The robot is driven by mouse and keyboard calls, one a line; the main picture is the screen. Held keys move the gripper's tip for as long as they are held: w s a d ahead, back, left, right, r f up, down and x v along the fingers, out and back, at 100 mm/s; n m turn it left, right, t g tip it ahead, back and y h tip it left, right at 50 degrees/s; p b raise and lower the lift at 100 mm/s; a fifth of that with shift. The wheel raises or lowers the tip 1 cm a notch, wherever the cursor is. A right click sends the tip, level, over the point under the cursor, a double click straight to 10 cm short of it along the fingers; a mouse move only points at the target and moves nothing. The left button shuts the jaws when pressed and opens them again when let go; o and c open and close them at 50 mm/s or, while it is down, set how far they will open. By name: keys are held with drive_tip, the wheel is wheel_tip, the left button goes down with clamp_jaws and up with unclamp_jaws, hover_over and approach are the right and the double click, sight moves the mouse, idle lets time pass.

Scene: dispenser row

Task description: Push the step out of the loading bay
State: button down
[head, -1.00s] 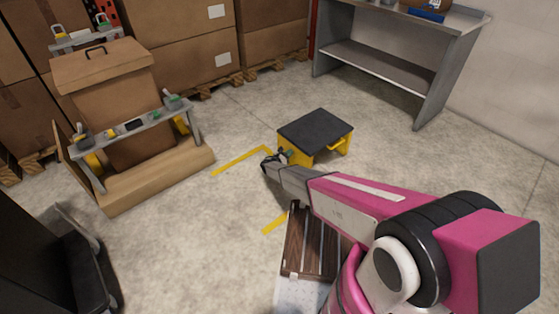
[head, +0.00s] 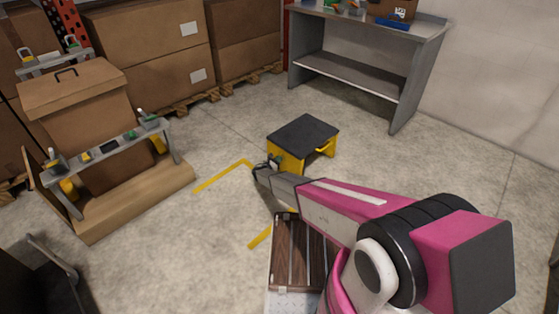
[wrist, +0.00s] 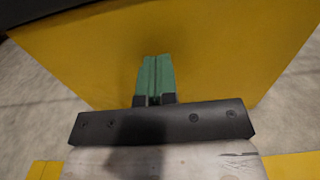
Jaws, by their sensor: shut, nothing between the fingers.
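The step (head: 303,131) has a dark top and yellow sides and stands upright on the floor, mid-picture in the head view. Yellow tape marks of the loading bay (head: 222,175) lie on the floor to its left and nearer me. The step looks to be just beyond the tape corner. My gripper (head: 271,164) is at the step's near left side. In the wrist view the green fingertips (wrist: 154,72) are closed together, against or very close to the step's yellow face (wrist: 225,55). Whether they touch is hard to tell. My arm hides part of the bay.
A grey workbench (head: 360,75) stands behind the step at the back right, against the wall. Cardboard boxes (head: 150,50) on pallets line the back left. A large carton (head: 85,120) with a tool rack stands at left. Floor right of the step is clear.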

drive_tip(key=v, duration=1.2)
drive_tip(key=shift+s+a, duration=0.2)
drive_tip(key=shift+s, duration=0.15)
drive_tip(key=s+d+r+m+g+y, duration=0.1)
drive_tip(key=s+d+r+m+g, duration=0.5)
drive_tip(key=d+r, duration=0.6)
drive_tip(key=s+d+r+m+g, duration=0.5)
drive_tip(key=s+d+r+m, duration=0.4)
drive_tip(key=d, duration=0.5)
drive_tip(key=s+d+r+m+g+y, duration=0.1)
drive_tip(key=s+d+r+m+y, duration=0.2)
drive_tip(key=s+r, duration=0.4)
drive_tip(key=s+d+r+m+y, duration=0.2)
drive_tip(key=s+r+m+y, duration=0.2)
drive_tip(key=s+r, duration=0.3)
drive_tip(key=s+d+r+m+g+y, duration=0.1)
drive_tip(key=s+d+r+m+y, duration=0.2)
drive_tip(key=s+r+m, duration=0.2)
wheel_tip(320, 180, up, 2)
drive_tip(key=shift+s+d+r+m+g+y, duration=0.1)
drive_tip(key=shift+s+d+m+g+y, duration=0.25)
drive_tip(key=shift+s, duration=0.85)
